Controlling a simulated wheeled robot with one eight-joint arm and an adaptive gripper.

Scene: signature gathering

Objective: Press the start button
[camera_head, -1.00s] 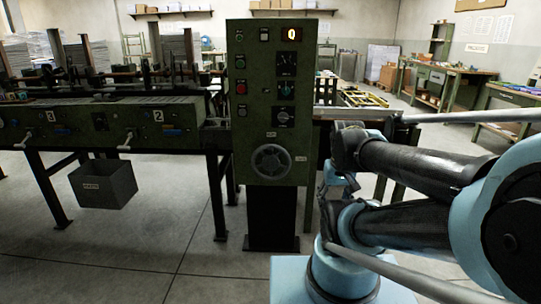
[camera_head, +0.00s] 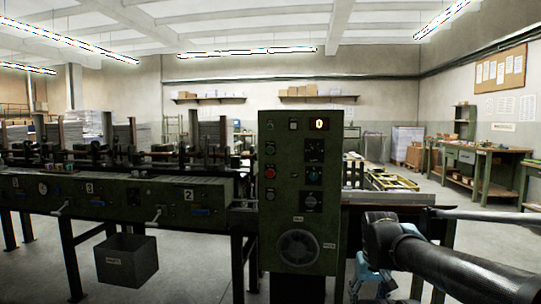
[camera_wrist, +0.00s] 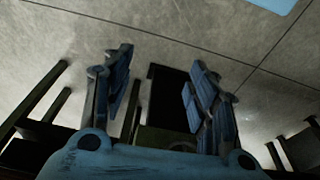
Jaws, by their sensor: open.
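The green control panel (camera_head: 318,215) stands upright in the middle of the head view. A lit display (camera_head: 319,124) at the top shows what looks like 0. My gripper (camera_wrist: 158,85) is open and empty in the wrist view, its two blue fingers apart above the floor. In the head view it is low, right of the panel and partly hidden by my arm.
A rail (camera_head: 388,198) extends right, behind my arm. Workbenches (camera_head: 480,165) stand along the right wall. Open floor lies between.

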